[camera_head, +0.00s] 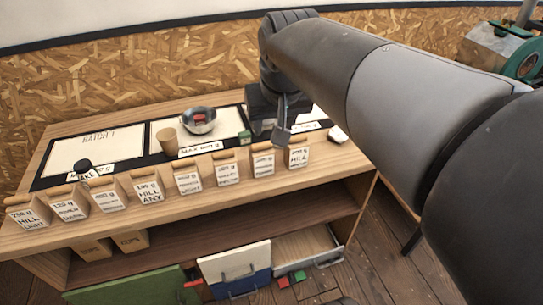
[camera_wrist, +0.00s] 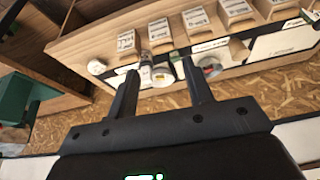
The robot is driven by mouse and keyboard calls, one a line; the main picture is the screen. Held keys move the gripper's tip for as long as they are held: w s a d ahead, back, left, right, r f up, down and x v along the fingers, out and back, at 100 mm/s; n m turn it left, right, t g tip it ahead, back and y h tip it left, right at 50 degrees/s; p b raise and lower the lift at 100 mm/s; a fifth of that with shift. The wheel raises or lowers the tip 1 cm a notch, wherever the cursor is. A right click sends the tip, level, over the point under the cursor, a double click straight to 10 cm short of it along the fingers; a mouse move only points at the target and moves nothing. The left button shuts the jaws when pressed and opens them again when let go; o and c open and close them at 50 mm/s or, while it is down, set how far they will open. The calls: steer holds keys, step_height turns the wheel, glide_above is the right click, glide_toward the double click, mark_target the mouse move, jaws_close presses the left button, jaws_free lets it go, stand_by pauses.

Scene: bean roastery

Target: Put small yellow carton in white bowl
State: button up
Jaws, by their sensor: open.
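My gripper (camera_wrist: 165,75) is open, its two dark fingers apart with nothing held between them. In the wrist view, a round white bowl (camera_wrist: 168,82) shows between and beyond the fingertips. A small yellow patch (camera_wrist: 160,76) appears inside it and looks like the yellow carton, though it is too small to be sure. In the head view, my gripper (camera_head: 283,134) is over the right part of the bench top. My arm and gripper hide the bowl and the yellow carton there.
A metal bowl (camera_head: 200,121) with a red item inside, a tan cup (camera_head: 167,138) and a small green block (camera_head: 244,138) stand left of my gripper. Several labelled bags (camera_head: 188,178) line the front edge. A white item (camera_head: 337,133) lies right. An open drawer (camera_head: 308,246) sits below.

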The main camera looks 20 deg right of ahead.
steer(key=s+f+t, duration=0.1)
steer(key=s+f, duration=0.6)
steer(key=s, duration=0.3)
steer(key=shift+s+a+f+n, duration=0.15)
steer(key=shift+s+a+n, duration=0.1)
steer(key=shift+a+n, duration=0.15)
